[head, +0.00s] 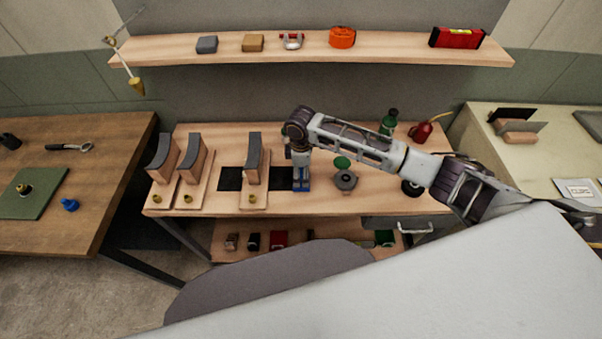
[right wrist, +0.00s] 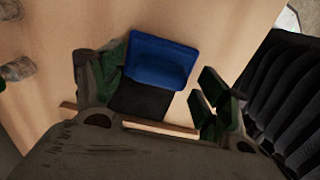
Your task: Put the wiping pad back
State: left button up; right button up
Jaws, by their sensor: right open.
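The wiping pad appears to be the blue block (head: 301,187) on the middle bench, just right of a black patch. In the right wrist view the blue block (right wrist: 160,62) has a dark part on its near side. My right gripper (head: 301,172) points down over the block. In that view its green-padded fingers are apart, one on each side of the block. I cannot tell whether they touch it. The block appears to rest on the wood. My left gripper is not in view.
A curved block with a dark face (head: 254,158) stands on a board close to the left of my right gripper. A grey round object with a green top (head: 345,178), a green bottle (head: 388,122) and a red can (head: 422,132) stand to the right. A loaded shelf (head: 220,62) is behind.

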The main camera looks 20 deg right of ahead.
aim_at(301, 172)
notch_tip(301, 172, up, 11)
dwell(0.5)
dwell(0.5)
